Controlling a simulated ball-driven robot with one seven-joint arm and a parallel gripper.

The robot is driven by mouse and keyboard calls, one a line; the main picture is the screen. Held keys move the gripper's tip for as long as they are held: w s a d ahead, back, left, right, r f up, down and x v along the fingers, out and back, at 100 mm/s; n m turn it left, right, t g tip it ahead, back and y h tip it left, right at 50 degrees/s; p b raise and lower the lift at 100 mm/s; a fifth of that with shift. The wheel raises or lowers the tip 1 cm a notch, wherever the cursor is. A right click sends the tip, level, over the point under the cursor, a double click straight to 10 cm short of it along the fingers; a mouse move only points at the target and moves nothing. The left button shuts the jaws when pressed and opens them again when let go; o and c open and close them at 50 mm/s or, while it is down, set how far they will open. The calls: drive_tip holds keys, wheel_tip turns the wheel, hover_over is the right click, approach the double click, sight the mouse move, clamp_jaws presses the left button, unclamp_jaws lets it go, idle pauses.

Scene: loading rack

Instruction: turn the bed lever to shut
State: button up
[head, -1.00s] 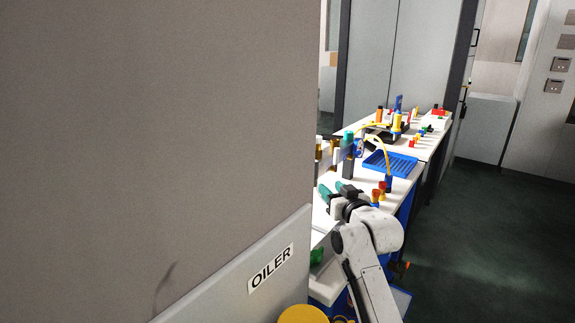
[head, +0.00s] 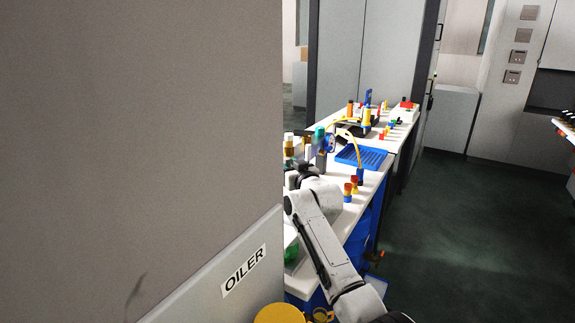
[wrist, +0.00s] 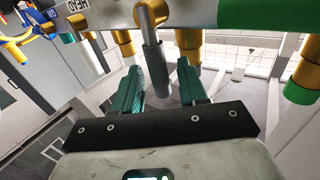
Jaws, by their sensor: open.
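In the wrist view, my gripper (wrist: 158,66) is open, with its two green fingers pointing up and away. A grey cylindrical lever handle (wrist: 153,60) hangs from a brass hub (wrist: 150,12) and appears between the fingers. A gap shows on both sides of the handle, and I cannot tell its depth relative to the fingertips. No bed label is readable, so I cannot tell for sure that this is the bed lever. In the head view, my arm reaches to the bench, and the fingers are hidden near the panel's edge.
A blue tray (head: 362,156) and small coloured parts stand on the white bench. Brass fittings (wrist: 189,47) hang beside the lever. Dark floor (head: 450,230) at right is open.

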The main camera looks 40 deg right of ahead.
drive_tip(key=shift+w+d, duration=0.1)
drive_tip(key=shift+w, duration=0.35)
clamp_jaws()
